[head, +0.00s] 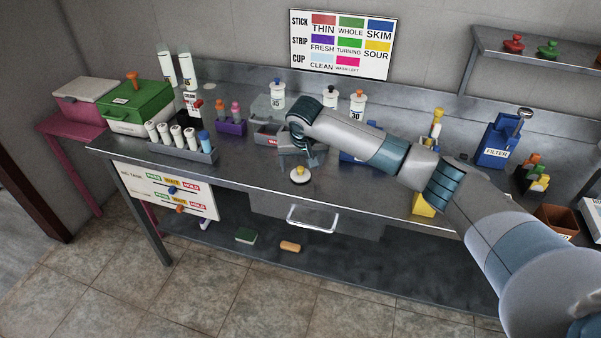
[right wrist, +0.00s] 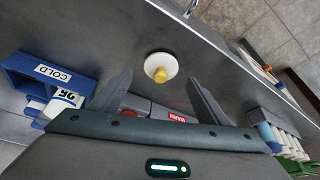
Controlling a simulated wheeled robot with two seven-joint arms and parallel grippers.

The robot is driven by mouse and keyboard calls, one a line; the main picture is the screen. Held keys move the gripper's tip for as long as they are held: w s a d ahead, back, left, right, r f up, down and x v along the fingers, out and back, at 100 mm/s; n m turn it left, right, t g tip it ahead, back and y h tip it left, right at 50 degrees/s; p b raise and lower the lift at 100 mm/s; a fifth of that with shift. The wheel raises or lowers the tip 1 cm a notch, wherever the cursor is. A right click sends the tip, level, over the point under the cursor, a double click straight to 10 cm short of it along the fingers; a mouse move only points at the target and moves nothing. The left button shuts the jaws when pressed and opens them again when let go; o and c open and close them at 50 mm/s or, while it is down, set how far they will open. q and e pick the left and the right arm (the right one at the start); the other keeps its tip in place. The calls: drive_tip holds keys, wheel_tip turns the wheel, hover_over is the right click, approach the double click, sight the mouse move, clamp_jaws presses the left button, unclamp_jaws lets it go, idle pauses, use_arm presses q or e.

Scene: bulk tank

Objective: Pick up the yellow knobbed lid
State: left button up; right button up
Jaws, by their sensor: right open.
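The yellow knobbed lid (head: 300,175) is a small white disc with a yellow knob. It lies flat on the metal counter (head: 250,185) near its front edge, above the drawer. In the right wrist view the lid (right wrist: 160,68) lies beyond and between the two fingertips, with bare counter around it. My right gripper (head: 314,158) is behind the lid in the head view, apart from it. Its fingers in the right wrist view (right wrist: 158,85) are spread and empty. My left gripper is in neither view.
A grey box marked WARM (right wrist: 168,116) is under the right gripper. A blue COLD box (right wrist: 50,75) stands to one side. A rack of white-capped tubes (head: 185,148) stands left on the counter. A drawer handle (head: 312,219) sticks out below the front edge.

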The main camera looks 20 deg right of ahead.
sight(301, 168)
drive_tip(key=shift+p+x, duration=0.3)
drive_tip(key=shift+x, duration=1.25)
drive_tip(key=c, duration=1.1)
